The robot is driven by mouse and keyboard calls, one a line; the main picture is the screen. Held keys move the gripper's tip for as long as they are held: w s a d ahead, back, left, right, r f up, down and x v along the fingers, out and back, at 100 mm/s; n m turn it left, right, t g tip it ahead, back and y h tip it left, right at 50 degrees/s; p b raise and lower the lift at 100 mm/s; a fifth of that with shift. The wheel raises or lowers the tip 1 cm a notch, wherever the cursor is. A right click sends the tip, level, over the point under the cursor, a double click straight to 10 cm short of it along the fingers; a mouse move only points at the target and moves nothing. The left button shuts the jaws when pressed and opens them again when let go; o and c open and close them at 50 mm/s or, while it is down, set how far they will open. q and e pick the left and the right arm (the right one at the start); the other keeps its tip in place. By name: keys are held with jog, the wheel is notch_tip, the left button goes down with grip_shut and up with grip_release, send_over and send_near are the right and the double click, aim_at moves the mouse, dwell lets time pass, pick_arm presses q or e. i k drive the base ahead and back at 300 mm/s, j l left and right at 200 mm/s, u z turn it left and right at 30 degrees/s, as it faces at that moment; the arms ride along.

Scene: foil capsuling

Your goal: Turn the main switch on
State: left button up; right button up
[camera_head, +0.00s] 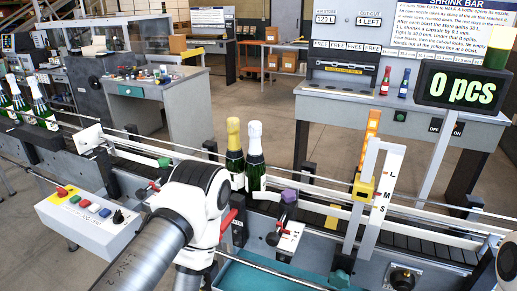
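A panel on the back bench carries OFF and ON labels with a dark switch (447,126) between them; its position is too small to tell. A white control box (95,222) at the front left has a red button, several coloured buttons and a black knob (118,216); I cannot tell which way the knob is turned. My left arm crosses the lower middle, to the right of this box. Its fingers do not show. Only a piece of my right arm shows at the right edge, and its gripper is out of frame.
Two bottles, one gold-topped (234,150) and one white-topped (255,155), stand on the conveyor beside my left arm. More bottles (40,103) stand at the far left. A display (459,90) reads 0 pcs. An upright L, M, S gauge (386,185) rises at the right.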

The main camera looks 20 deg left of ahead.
aim_at(62, 192)
jog(key=u, duration=1.9)
